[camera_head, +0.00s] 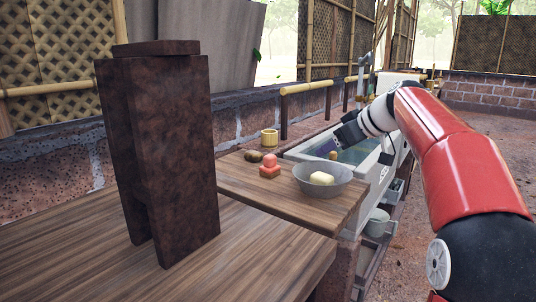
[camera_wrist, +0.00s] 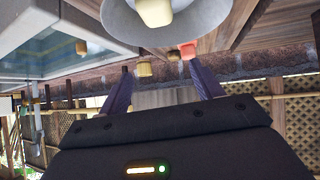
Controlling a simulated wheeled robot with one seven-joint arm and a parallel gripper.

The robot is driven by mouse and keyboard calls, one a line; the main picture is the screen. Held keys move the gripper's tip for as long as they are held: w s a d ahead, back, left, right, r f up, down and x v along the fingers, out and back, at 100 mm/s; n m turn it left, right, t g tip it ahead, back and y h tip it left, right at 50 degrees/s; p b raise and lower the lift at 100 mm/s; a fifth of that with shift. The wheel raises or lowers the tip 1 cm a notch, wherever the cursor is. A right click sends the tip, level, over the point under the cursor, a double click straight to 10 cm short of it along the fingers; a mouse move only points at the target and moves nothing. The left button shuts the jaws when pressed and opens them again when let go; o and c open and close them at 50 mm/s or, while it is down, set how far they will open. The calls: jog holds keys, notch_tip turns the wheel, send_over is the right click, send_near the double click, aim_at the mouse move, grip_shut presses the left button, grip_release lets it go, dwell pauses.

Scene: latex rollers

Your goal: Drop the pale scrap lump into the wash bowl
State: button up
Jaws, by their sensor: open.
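The grey wash bowl (camera_head: 357,186) stands on the wooden side table. A pale, cream-coloured lump (camera_head: 321,178) lies inside it. In the wrist view the bowl (camera_wrist: 200,28) is at the top edge, partly cut off, with the pale lump (camera_wrist: 155,12) in it. My gripper (camera_head: 334,143) is beyond the bowl, over the basin side in the head view. In the wrist view my gripper (camera_wrist: 163,82) has its two fingers wide apart, with nothing between them. It is apart from the bowl and the lump.
A red stacked piece (camera_head: 269,167) and a brown lump (camera_head: 254,156) are left of the bowl. A yellow cup (camera_head: 270,138) stands behind. A pale-rimmed basin (camera_head: 377,158) adjoins the table, with a small yellowish thing (camera_head: 333,155) there. A tall dark block (camera_head: 175,150) stands at front left.

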jog(key=v, duration=0.8)
jog(key=shift+f, duration=0.1)
